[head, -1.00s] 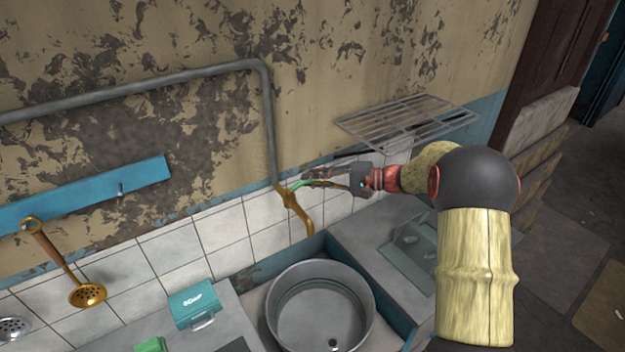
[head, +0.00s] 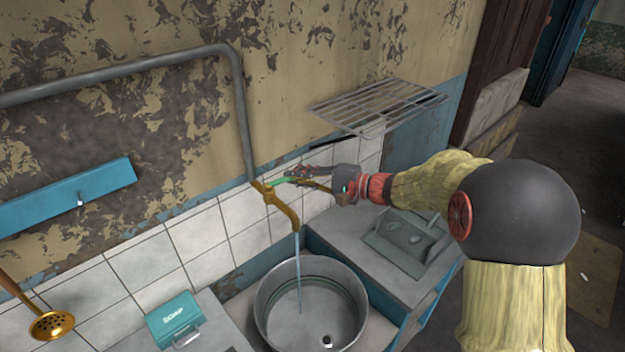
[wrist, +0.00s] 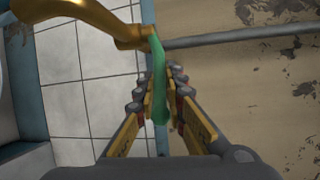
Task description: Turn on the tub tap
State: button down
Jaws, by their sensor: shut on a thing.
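The brass tap (head: 281,204) sits at the lower end of the grey wall pipe, above the round metal tub (head: 312,304). A thin stream of water (head: 298,268) falls from its spout into the tub. The tap's green handle (head: 282,181) points right, towards my gripper (head: 300,177). In the wrist view the green handle (wrist: 159,85) lies between the two fingers of my gripper (wrist: 162,90), with the brass tap (wrist: 95,20) beyond it. My gripper is shut on the handle; the exact contact is small in the head view.
A wire rack (head: 375,108) sticks out from the wall just above my gripper. The grey pipe (head: 240,120) runs down the wall. A teal soap box (head: 174,320) stands left of the tub.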

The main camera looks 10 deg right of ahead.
jog(key=s+m+t+h+b, duration=0.1)
jog(key=b, duration=0.2)
jog(key=s+m+t+h+b, duration=0.1)
jog(key=m+t+h+b, duration=0.1)
jog(key=b, duration=0.1)
jog(key=s+m+t+h+b, duration=0.1)
jog(key=b, duration=0.2)
jog(key=shift+s+f+m+t+h, duration=0.15)
jog(key=shift+f+m+t+h, duration=0.15)
jog(key=shift+f, duration=0.05)
jog(key=shift+r, duration=0.1)
jog(key=c, duration=1.9)
grip_release()
jog(key=shift+r, duration=0.1)
jog(key=shift+r, duration=0.1)
jog(key=v, duration=1.2)
jog(key=shift+a, duration=0.1)
